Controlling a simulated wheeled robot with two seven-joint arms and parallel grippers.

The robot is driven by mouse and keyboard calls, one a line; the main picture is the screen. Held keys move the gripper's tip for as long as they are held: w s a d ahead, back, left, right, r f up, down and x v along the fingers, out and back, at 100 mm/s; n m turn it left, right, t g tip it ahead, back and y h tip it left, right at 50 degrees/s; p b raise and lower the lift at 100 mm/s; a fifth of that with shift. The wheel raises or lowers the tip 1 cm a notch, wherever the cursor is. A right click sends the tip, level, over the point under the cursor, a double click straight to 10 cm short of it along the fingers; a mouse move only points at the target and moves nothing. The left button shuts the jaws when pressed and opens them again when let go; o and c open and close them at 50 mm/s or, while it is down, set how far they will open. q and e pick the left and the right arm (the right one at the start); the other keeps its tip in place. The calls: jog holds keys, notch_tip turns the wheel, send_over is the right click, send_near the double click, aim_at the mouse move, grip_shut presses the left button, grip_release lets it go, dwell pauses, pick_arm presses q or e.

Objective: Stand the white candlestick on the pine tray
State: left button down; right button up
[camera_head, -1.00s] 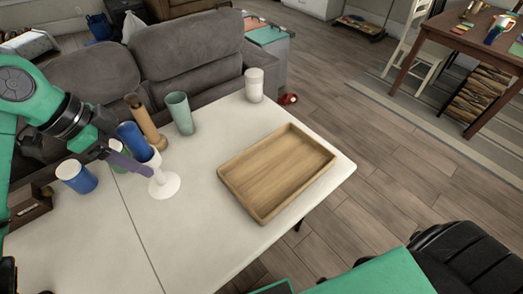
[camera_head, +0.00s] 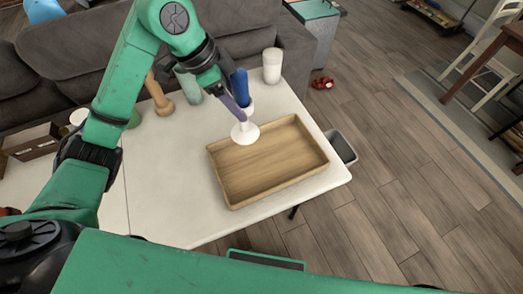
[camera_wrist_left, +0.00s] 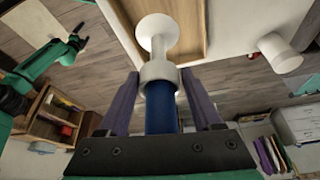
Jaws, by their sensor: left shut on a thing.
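The white candlestick (camera_head: 245,132), with a blue candle (camera_head: 240,86) in its cup, is upright in my left gripper (camera_head: 240,108). In the left wrist view the purple fingertips close on the candlestick's cup (camera_wrist_left: 158,72), with its round foot beyond. The pine tray (camera_head: 228,190) lies on the white table, and its floor is empty. In the head view the foot overlaps the tray's back left rim; its height above the rim is hard to judge. My right gripper (camera_wrist_left: 76,40) seems to show small at the left of the wrist view, its jaws unclear.
A white cylinder (camera_head: 272,66), a pale green cup (camera_head: 188,85) and a brown wooden piece (camera_head: 158,95) stand along the table's back edge. My left arm partly hides other cups at left. The white table (camera_head: 165,185) is clear left of the tray.

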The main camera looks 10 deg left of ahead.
aim_at(247, 133)
pick_arm(q)
notch_tip(247, 133, down, 19)
jog(key=p, duration=0.2)
jog(key=shift+f, duration=0.2)
jog(key=shift+a+f, duration=0.1)
jog(key=shift+f, duration=0.05)
jog(key=shift+c, duration=0.3)
grip_release()
jog(key=shift+s, duration=0.1)
jog(key=b+v, duration=0.1)
jog(key=v, duration=1.1)
jog(key=shift+r, duration=0.2)
